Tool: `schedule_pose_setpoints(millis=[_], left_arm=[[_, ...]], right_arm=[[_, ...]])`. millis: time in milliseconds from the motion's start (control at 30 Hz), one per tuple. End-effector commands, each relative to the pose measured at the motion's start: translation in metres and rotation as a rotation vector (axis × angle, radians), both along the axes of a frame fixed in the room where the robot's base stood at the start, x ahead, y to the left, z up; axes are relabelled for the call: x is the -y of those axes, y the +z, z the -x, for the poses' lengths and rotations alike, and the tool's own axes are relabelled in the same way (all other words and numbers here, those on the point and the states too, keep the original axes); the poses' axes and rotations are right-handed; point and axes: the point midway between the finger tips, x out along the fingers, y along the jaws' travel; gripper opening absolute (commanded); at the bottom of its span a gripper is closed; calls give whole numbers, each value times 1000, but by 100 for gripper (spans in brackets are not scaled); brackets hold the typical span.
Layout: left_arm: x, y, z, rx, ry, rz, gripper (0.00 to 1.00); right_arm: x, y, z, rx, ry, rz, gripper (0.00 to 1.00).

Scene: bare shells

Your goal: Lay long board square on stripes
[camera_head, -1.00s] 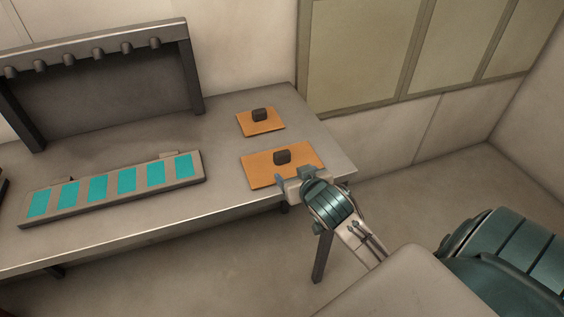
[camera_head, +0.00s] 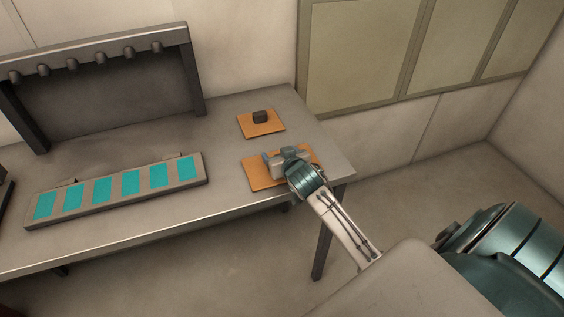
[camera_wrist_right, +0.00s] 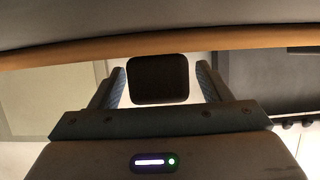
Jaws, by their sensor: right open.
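The long board (camera_head: 258,176) is the nearer of two orange boards, lying flat at the table's right end. My right gripper (camera_head: 285,156) is over it and hides its knob in the head view. In the right wrist view, the dark knob (camera_wrist_right: 157,79) stands between the two open fingers, with a small gap at each side. The board's orange edge (camera_wrist_right: 225,45) runs across above it. The stripes (camera_head: 103,190) are several teal patches on a long grey plate (camera_head: 116,205), left of the board. My left gripper is not in view.
A smaller orange board (camera_head: 255,130) with a dark knob (camera_head: 260,116) lies behind the long board. A dark rack (camera_head: 105,95) with several pegs stands at the table's back left. The table (camera_head: 215,135) is clear between the plate and the boards.

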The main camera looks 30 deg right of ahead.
Motion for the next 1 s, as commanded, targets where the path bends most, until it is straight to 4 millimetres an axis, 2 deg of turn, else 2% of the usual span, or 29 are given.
schedule_pose_setpoints(millis=[233,267,500,800,1000], left_arm=[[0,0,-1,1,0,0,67],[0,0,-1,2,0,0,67],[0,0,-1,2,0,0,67],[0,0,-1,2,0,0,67],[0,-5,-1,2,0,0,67]], right_arm=[[0,-1,-2,1,1,0,71],[0,-1,-2,1,1,0,67],[0,-1,-2,0,1,0,20],[0,0,-2,1,1,0,20],[0,13,-2,4,1,1,20]])
